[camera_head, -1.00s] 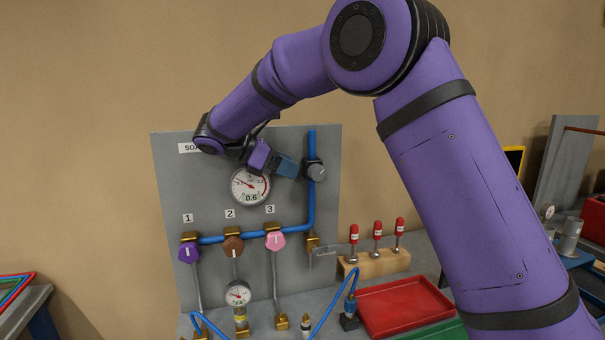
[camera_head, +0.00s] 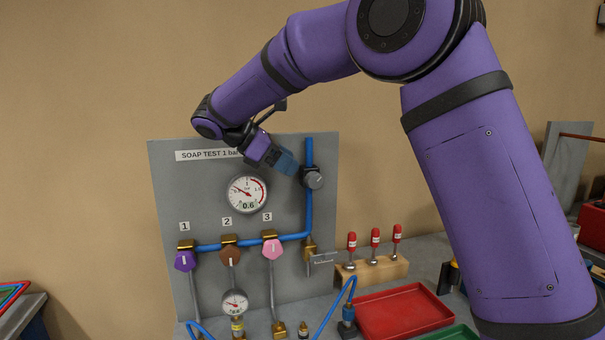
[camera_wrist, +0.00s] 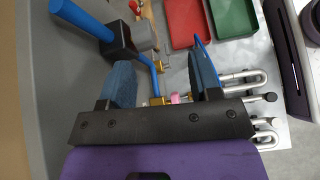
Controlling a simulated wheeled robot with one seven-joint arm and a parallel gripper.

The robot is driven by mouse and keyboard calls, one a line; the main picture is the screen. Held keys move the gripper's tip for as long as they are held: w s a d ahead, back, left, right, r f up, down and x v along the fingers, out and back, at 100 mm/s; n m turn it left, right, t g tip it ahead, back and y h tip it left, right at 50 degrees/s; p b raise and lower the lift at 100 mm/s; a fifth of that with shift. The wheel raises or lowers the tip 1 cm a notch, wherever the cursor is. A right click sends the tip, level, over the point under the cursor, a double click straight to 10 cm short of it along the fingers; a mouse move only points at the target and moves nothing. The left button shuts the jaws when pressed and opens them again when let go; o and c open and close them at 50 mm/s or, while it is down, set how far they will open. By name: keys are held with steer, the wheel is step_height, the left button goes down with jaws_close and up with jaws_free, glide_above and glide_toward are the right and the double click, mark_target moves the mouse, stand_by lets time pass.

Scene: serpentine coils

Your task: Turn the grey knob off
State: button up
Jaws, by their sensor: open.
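The grey knob (camera_head: 313,179) sits on a dark valve body on the blue vertical pipe, at the upper right of the grey panel (camera_head: 200,215). I cannot tell whether a finger touches the knob.
A round gauge (camera_head: 247,194) reading 0.6 is on the panel. Below are a purple knob (camera_head: 185,261), a brown knob (camera_head: 229,256) and a pink knob (camera_head: 272,249). Red-handled tools stand in a wooden block (camera_head: 372,270). A red tray (camera_head: 400,309) lies on the bench.

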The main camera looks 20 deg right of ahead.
steer(key=s+d+r+m+y, duration=0.3)
steer(key=s+d+m+y, duration=0.15)
steer(key=s+d, duration=0.6)
steer(key=s+d+f+m+t+y, duration=0.1)
steer(key=s+d+m+t+y, duration=0.2)
steer(key=s, duration=0.6)
steer(key=s+f+m+t+y, duration=0.1)
steer(key=s+m+y, duration=0.2)
steer(key=s+m, duration=0.45)
step_height(320, 180, up, 5)
steer(key=n+g, duration=0.4)
steer(key=n, duration=1.2)
glide_above(314, 173)
steer(key=shift+y, duration=0.35)
step_height(314, 173, down, 11)
steer(key=shift+r, duration=0.15)
